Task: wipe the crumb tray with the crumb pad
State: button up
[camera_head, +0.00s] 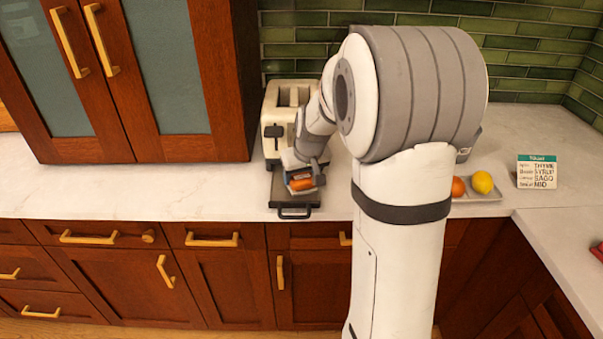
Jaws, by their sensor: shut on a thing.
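The crumb tray (284,198) is a dark, flat tray with a handle at its front edge. It sticks out from the front of the cream toaster (272,113) on the counter. My gripper (302,179) is over the tray's right part and is shut on the crumb pad (301,184), a small block showing orange and blue. The pad is low over the tray; I cannot tell whether it touches the surface. My arm hides part of the toaster and the counter to the right.
A wooden cabinet (205,70) stands on the counter left of the toaster. To the right, a small tray (487,196) holds an orange fruit (457,187) and a lemon (482,182). A printed card (537,171) stands beyond it. The counter left of the crumb tray is clear.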

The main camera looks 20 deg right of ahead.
jog(key=shift+s+f, duration=0.2)
jog(key=shift+f, duration=0.15)
